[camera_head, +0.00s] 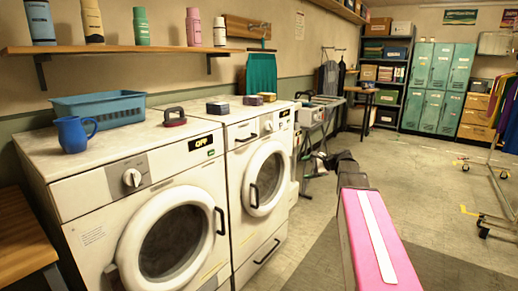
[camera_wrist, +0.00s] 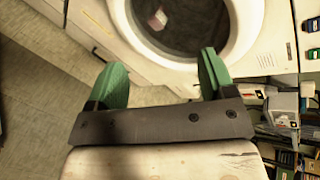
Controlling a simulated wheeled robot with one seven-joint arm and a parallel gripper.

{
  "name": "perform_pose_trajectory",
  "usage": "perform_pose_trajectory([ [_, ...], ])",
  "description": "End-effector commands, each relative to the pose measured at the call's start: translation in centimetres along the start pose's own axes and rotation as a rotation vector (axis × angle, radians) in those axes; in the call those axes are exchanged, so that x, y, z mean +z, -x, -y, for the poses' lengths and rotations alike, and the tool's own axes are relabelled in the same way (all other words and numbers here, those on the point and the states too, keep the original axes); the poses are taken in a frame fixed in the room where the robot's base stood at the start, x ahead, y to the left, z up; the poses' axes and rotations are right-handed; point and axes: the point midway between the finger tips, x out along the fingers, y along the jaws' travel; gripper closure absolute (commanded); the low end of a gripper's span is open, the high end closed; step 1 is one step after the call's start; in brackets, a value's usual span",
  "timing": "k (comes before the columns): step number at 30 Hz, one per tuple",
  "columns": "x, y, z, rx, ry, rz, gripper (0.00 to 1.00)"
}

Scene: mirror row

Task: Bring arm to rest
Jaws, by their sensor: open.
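In the wrist view my gripper (camera_wrist: 163,60) shows its two green fingers spread wide apart, with nothing between them. Beyond the fingers is a white machine with a round dark door window (camera_wrist: 180,18). A small red and white patch shows in that window. I cannot tell the distance to it. In the head view I cannot make out the fingers clearly.
Two white front-loading machines (camera_head: 105,190) (camera_head: 258,135) stand at left, doors shut. On top are a blue basket (camera_head: 100,108), blue jug (camera_head: 75,134) and small boxes. A clothes rack (camera_head: 493,185) stands at right. Teal lockers (camera_head: 430,85) line the back. The floor (camera_head: 410,170) between is open.

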Motion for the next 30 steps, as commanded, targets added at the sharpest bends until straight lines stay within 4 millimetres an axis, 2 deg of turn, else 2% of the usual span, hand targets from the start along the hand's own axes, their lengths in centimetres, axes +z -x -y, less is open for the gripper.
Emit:
perform_pose_trajectory([
  [1, 0.6, -1.1, -2.9, 0.06, 0.045, -0.024, 0.24],
  [2, 0.7, -1.7, -4.6, 0.102, 0.078, -0.041, 0.24],
  [7, 1.6, -4.4, -15.5, 0.389, 0.319, -0.122, 0.24],
  [12, 2.9, -4.7, -25.7, 0.711, 0.595, -0.142, 0.24],
  [15, 3.5, -4.0, -30.4, 0.887, 0.746, -0.124, 0.24],
  [18, 4.0, -3.1, -33.6, 1.025, 0.866, -0.099, 0.24],
  [21, 4.2, -2.4, -35.5, 1.118, 0.947, -0.076, 0.24],
  [24, 4.3, -2.0, -36.3, 1.163, 0.987, -0.064, 0.24],
  [30, 4.2, -1.9, -36.4, 1.176, 0.999, -0.061, 0.24],
])
